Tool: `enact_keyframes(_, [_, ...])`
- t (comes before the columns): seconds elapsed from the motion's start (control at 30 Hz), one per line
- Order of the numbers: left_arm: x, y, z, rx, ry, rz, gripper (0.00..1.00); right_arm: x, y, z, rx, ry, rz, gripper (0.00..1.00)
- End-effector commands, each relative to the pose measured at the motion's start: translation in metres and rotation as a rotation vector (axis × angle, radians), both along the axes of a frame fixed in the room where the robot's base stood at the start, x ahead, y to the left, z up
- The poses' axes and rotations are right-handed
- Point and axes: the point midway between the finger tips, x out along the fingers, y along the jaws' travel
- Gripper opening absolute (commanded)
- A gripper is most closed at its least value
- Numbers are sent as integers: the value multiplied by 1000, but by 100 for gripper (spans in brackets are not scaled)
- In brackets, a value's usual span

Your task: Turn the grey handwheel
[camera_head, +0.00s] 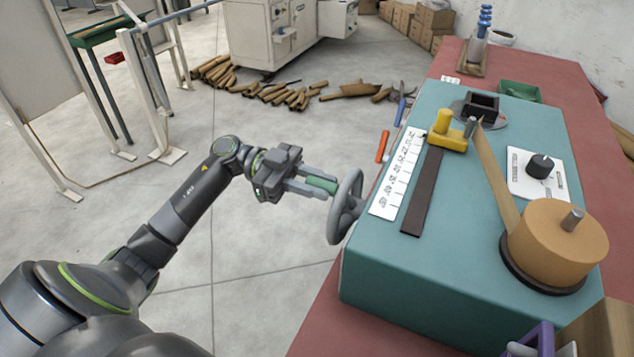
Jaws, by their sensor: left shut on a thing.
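The grey handwheel (345,210) sits on the left side of the teal machine (400,265), seen almost edge-on. A green crank handle (318,184) sticks out from its rim towards my left gripper. My left gripper (321,188) is shut on this green handle, with one finger on each side of it. The fingertips are close to the wheel's rim; whether they touch it I cannot tell.
The machine stands on a red table (325,315). On its top are a tan roll (556,240), a yellow guide block (446,132), a white scale strip (398,170) and a black knob (540,165). Brown rolls (285,92) lie on the floor behind. The floor left of the wheel is clear.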

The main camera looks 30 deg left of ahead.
Motion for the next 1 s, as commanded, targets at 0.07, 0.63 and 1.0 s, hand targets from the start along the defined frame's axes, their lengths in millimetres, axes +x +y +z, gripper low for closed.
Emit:
enact_keyframes(0.07, [2,0,4,-3,27,1,0,0,0,8,0,-2,0,100])
enact_keyframes(0.63, [25,1,7,-20,365,1,0,-6,0,57,0,2,0,100])
enact_keyframes(1.0, [25,2,6,-20,368,1,30,-2,-1,56,-1,-4,1,100])
